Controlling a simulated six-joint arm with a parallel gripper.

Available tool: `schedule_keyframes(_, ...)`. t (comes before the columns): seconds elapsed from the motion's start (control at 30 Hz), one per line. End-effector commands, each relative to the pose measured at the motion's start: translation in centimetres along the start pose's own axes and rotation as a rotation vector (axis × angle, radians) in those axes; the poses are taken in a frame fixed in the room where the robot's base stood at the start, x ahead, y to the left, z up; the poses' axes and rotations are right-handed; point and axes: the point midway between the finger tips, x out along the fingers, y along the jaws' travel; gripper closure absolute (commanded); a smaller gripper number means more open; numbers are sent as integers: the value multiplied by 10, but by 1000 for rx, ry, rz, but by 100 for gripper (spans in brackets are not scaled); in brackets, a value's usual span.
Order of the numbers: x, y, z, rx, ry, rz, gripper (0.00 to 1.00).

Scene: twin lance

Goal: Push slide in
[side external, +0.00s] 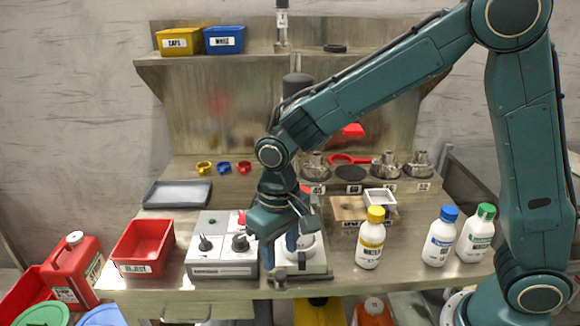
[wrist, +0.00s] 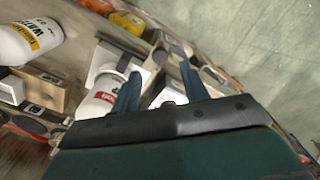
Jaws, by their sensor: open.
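My gripper (side external: 281,248) is open and points down over a white device (side external: 313,262) at the bench's front. In the wrist view its two blue fingers (wrist: 159,76) stand apart with nothing clearly held between them. A dark metal bar-like part (side external: 297,281), which may be the slide, sticks out at the front foot of the device. I cannot tell how far it is out or whether a finger touches it. A white cup (side external: 309,245) sits on the device, partly hidden by the gripper. The cup shows a red label in the wrist view (wrist: 103,98).
A grey control box (side external: 222,268) with black knobs stands close left of the gripper, beside a red bin (side external: 143,248). To the right are a yellow-capped bottle (side external: 371,240), a blue-capped bottle (side external: 440,238) and a green-capped bottle (side external: 476,236). A wooden block (side external: 349,212) stands behind.

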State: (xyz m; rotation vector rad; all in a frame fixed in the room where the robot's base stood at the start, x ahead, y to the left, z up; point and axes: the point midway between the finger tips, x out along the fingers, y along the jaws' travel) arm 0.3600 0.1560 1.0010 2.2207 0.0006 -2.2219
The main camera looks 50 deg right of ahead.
Motion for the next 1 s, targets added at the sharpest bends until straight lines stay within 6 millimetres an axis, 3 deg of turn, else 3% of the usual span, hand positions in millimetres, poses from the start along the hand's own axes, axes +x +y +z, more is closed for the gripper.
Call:
schedule_keyframes(0.2,32,0,1,0,-3,1,55)
schedule_keyframes(0.4,50,0,0,0,-1,0,55)
schedule_keyframes(0.83,56,0,0,0,0,0,55)
schedule_keyframes(1.0,56,0,0,0,0,0,89)
